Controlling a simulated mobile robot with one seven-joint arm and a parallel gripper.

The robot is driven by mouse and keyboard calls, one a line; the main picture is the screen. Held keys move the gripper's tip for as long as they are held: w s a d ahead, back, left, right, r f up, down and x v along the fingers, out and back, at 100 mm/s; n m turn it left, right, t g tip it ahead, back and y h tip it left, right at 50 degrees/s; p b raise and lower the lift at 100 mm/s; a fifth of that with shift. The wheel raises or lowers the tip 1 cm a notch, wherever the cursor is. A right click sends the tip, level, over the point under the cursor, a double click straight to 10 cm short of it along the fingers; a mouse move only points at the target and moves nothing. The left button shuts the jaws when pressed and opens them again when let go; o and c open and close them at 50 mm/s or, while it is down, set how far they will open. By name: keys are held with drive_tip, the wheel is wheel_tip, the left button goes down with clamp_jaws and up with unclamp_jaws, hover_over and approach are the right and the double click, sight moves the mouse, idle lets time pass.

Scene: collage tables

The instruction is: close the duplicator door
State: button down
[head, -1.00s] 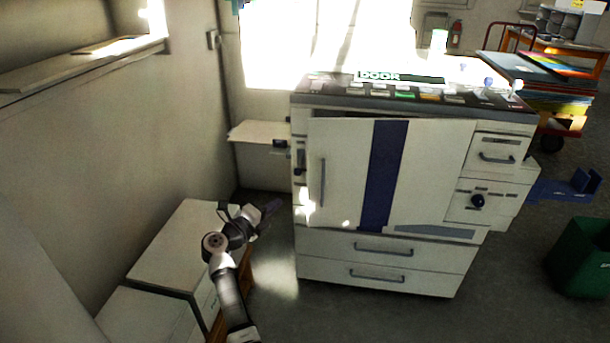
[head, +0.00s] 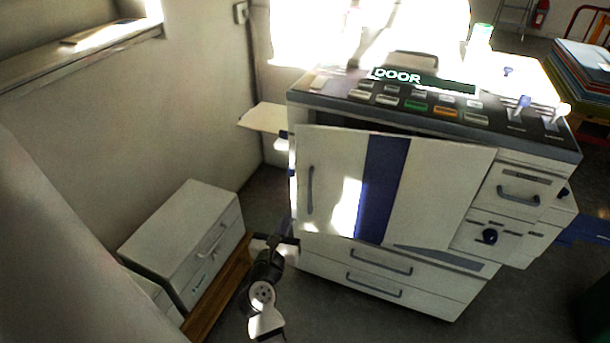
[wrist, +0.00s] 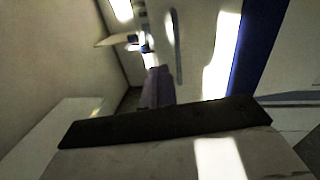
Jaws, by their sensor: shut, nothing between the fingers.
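The duplicator (head: 400,262) is a large white machine with a dark control panel on top. Its door (head: 430,195) is white with a dark blue vertical stripe and a grey handle near its left edge. The door stands ajar, with a dark gap along its top edge. The door also shows in the wrist view (wrist: 195,50), with its handle upright at the top middle. My gripper (head: 286,226) is low in front of the machine's lower left, below the handle. Its purple fingers (wrist: 155,88) are shut and empty. I cannot tell if they touch the machine.
The control panel's display (head: 424,81) reads DOOR. A white cabinet (head: 185,235) on a wooden base stands left of my arm, near the wall. A side tray (head: 263,118) juts from the machine's left. A coloured stack (head: 585,70) is at the far right.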

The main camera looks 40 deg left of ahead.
drive_tip(key=p, duration=0.2)
approach(301, 178)
drive_tip(key=shift+y, duration=0.3)
drive_tip(key=x, duration=0.7)
drive_tip(key=shift+d, duration=0.15)
drive_tip(key=shift+w, duration=0.1)
